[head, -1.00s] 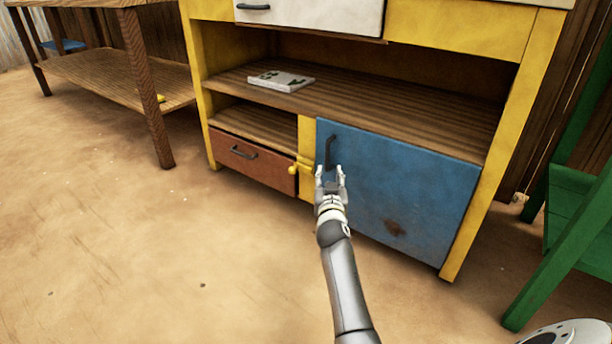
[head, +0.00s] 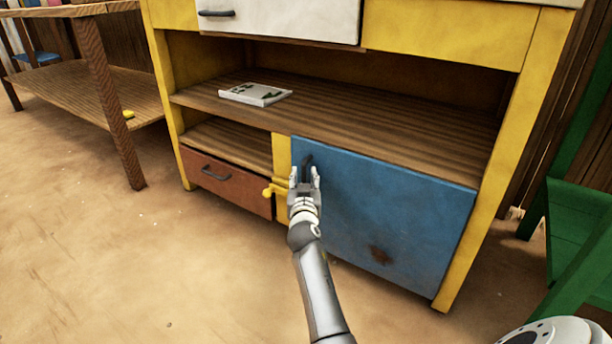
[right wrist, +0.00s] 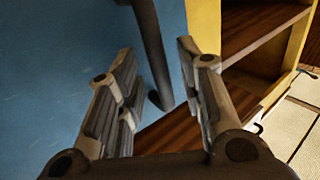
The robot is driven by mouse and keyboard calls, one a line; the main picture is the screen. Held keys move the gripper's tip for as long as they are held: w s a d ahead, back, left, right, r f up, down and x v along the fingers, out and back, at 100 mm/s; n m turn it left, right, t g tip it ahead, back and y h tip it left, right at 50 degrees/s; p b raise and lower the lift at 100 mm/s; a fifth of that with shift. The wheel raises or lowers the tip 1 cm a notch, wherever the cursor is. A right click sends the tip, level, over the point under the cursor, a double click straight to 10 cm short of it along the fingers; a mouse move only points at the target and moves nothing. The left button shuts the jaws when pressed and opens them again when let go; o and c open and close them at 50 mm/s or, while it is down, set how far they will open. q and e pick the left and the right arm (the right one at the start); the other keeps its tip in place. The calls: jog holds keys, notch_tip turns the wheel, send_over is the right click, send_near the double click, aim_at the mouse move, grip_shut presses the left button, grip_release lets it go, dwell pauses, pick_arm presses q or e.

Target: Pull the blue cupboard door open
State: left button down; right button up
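The blue cupboard door (head: 400,215) fills the lower right of the yellow cabinet and looks shut. Its dark bar handle (head: 308,161) stands near the door's left edge, partly hidden behind my right gripper (head: 304,178). In the right wrist view, the handle (right wrist: 152,50) runs down between the two fingers of the right gripper (right wrist: 158,98). The fingers are apart, with gaps showing on both sides of the handle, so the gripper is open around it. Contact with the handle cannot be made out. My left gripper is not in view.
A yellow knob (head: 270,190) sticks out just left of the gripper, beside a red-brown drawer (head: 229,185). A white booklet (head: 254,94) lies on the open shelf (head: 370,118). A green stand (head: 580,230) is to the right. The floor (head: 160,270) in front is clear.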

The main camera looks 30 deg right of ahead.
grip_shut()
dwell(0.3)
jog(key=shift+a, duration=0.1)
